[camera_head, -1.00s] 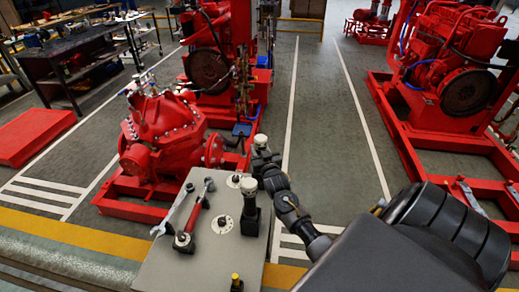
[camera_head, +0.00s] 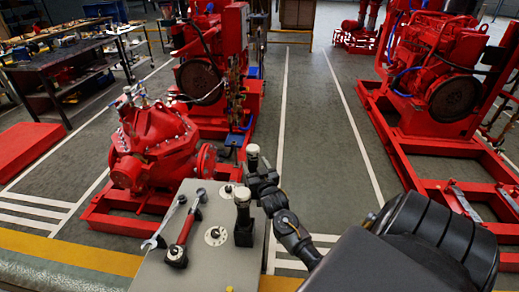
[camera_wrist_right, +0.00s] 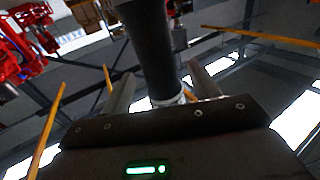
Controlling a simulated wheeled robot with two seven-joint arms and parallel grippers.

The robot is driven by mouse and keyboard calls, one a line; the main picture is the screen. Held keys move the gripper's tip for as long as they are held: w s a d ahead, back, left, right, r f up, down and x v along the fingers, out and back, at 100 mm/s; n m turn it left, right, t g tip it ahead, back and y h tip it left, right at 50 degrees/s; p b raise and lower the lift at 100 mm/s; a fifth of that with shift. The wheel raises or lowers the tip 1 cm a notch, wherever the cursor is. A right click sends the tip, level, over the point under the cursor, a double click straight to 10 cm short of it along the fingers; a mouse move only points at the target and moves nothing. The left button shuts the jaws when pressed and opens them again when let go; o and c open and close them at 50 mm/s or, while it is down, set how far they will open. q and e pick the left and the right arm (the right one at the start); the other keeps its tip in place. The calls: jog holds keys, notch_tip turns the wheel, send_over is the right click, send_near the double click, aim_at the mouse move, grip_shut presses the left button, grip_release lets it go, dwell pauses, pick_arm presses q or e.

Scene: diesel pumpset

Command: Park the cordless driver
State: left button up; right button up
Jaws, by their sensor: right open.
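A grey-topped stand (camera_head: 197,267) fills the front of the head view. On it stands an upright black piece with a pale round top (camera_head: 243,215); I cannot tell if this is the cordless driver or its holder. My right gripper (camera_head: 255,168) is beyond it, at the stand's far right edge, with a pale-topped piece at its tip. In the right wrist view, a thick dark cylinder with a pale ring (camera_wrist_right: 152,45) stands between the two open fingers; I cannot tell if they touch it. My left gripper is not in view.
A silver wrench (camera_head: 169,222) and a red-handled tool (camera_head: 184,235) lie left on the stand, near a pale round disc (camera_head: 215,236). A red pump (camera_head: 150,145) stands behind. Open floor with white lines lies to the right, before a red engine frame (camera_head: 440,150).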

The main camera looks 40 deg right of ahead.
jog(key=b+v, duration=0.1)
jog(key=v, duration=0.6)
jog(key=shift+s+f, duration=0.1)
